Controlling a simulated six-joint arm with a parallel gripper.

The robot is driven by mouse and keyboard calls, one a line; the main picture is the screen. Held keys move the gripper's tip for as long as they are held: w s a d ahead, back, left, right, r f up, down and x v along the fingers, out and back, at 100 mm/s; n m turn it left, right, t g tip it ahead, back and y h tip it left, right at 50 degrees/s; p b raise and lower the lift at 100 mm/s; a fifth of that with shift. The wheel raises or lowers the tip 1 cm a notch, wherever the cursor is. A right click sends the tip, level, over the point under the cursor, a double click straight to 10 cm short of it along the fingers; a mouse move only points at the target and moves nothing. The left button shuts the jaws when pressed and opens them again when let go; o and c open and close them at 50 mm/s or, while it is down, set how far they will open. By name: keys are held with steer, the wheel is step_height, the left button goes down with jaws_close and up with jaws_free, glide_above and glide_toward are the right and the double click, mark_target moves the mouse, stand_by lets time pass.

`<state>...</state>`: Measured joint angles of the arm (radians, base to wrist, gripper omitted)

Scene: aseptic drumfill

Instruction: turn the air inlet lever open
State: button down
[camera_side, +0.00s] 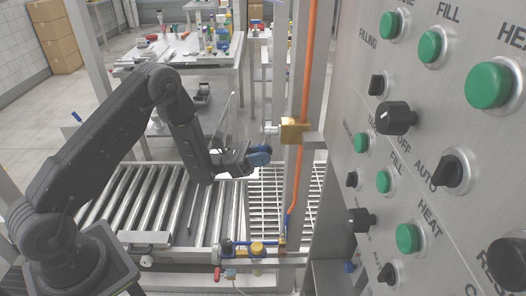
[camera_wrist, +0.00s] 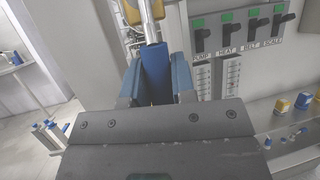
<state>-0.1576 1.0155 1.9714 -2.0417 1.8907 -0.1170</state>
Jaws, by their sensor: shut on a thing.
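My gripper (camera_side: 258,156) is above the right end of the roller conveyor in the side view. In the wrist view my gripper (camera_wrist: 156,85) is shut on a blue handle (camera_wrist: 154,68) with a pale metal shaft running up from it. I cannot tell whether this handle is the air inlet lever. A brass fitting (camera_side: 294,131) on the orange hose sits just right of my gripper in the side view. Low on the frame is pipework with a red lever (camera_side: 217,273) and a yellow knob (camera_side: 257,248), well below my gripper.
A steel control panel (camera_side: 340,200) with green buttons and black knobs fills the right. An orange hose (camera_side: 303,70) runs down a post. The roller conveyor (camera_side: 165,205) lies below my arm. The wrist view shows a switch panel (camera_wrist: 236,50) at upper right and a cluttered ledge (camera_wrist: 262,115) beneath it.

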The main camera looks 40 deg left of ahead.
steer(key=shift+s+d+n, duration=0.15)
steer(key=shift+n, duration=0.25)
steer(key=c, duration=0.9)
jaws_free()
steer(key=shift+c, duration=0.2)
steer(key=v, duration=1.3)
steer(key=shift+s+a+f, duration=0.2)
steer(key=shift+s+a, duration=0.05)
